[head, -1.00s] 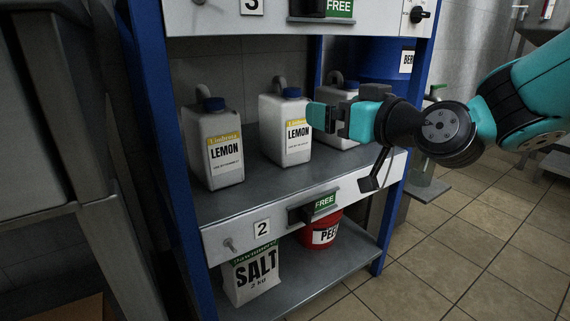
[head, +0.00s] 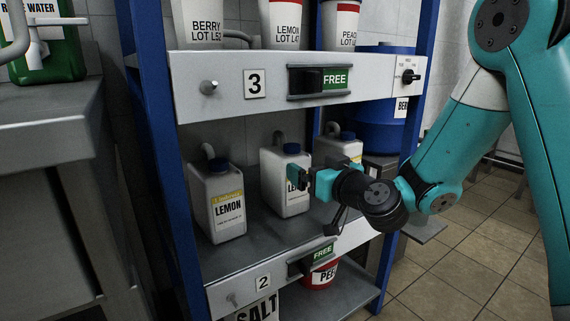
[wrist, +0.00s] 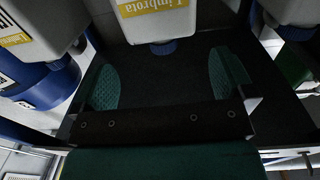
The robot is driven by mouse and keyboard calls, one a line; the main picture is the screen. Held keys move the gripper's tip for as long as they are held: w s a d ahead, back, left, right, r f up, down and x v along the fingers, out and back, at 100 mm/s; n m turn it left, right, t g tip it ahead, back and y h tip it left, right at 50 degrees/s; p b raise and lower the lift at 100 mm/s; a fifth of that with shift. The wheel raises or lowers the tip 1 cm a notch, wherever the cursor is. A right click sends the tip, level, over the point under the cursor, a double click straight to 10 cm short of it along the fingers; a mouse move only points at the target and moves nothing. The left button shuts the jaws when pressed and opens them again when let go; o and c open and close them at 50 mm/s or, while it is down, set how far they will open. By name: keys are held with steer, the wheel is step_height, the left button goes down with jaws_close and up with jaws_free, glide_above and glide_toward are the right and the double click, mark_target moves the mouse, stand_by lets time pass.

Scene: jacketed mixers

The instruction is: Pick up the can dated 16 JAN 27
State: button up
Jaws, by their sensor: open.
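Three white cans with blue caps stand on the middle shelf (head: 262,238). The left can (head: 212,190) and the middle can (head: 272,170) have LEMON labels; the right can (head: 330,149) is partly hidden by my arm. The small date lines are too small to read. My gripper (head: 300,178) is open and empty in front of the middle can, covering part of its label. In the wrist view, my gripper's fingers (wrist: 167,80) are spread, with the middle can (wrist: 150,22) beyond them, between its neighbours, the right can (wrist: 32,32) and the left can (wrist: 291,12).
Blue shelf posts (head: 158,130) flank the cans. The upper shelf front (head: 225,85) is above, with a FREE sign and cups. A blue drum (head: 380,125) stands behind on the right. Below are a salt bag (head: 258,308) and a red bucket (head: 320,275). Tiled floor is open at right.

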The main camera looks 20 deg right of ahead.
mark_target(296, 156)
steer(key=p+x, duration=0.2)
steer(key=x, duration=0.2)
steer(key=shift+w+r, duration=0.1)
steer(key=p+x, duration=0.2)
steer(key=x, duration=0.2)
steer(key=shift+w+a+p, duration=0.15)
steer(key=shift+p, duration=0.2)
steer(key=shift+w, duration=0.3)
steer(key=c, duration=1.5)
steer(key=shift+r, duration=0.1)
